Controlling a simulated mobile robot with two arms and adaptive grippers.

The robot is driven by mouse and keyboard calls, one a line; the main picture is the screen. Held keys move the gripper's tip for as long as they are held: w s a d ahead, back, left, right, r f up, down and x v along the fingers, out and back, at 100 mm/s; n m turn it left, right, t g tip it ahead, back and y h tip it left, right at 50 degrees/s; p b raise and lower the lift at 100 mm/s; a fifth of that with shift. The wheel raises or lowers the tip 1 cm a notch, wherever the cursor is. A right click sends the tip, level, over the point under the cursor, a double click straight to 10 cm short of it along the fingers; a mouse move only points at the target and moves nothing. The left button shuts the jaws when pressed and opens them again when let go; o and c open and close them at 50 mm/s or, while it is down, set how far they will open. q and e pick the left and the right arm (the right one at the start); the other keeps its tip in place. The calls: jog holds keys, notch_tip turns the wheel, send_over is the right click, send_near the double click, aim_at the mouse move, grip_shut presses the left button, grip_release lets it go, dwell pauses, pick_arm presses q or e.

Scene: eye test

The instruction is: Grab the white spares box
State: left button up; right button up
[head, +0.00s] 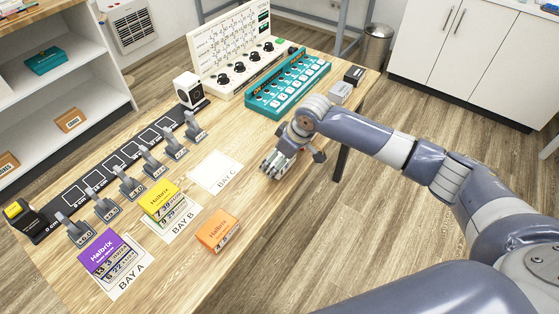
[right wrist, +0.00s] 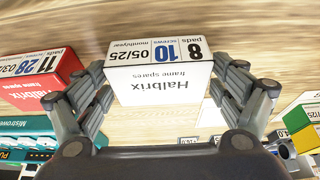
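In the head view my right gripper (head: 291,158) is low over the table, right of the BAY C card (head: 216,172). There the hand mostly hides whatever is between its fingers. My left gripper is not in view.
A red Halbrix box (right wrist: 38,78) stands left of the white box in the wrist view. Purple (head: 106,257), yellow (head: 163,203) and orange (head: 217,231) boxes are on the wooden table (head: 185,278). A teal panel (head: 268,101) lies behind my gripper. The table's right front is clear.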

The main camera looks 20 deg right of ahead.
jog(key=c, duration=0.5)
jog(key=shift+r, duration=0.1)
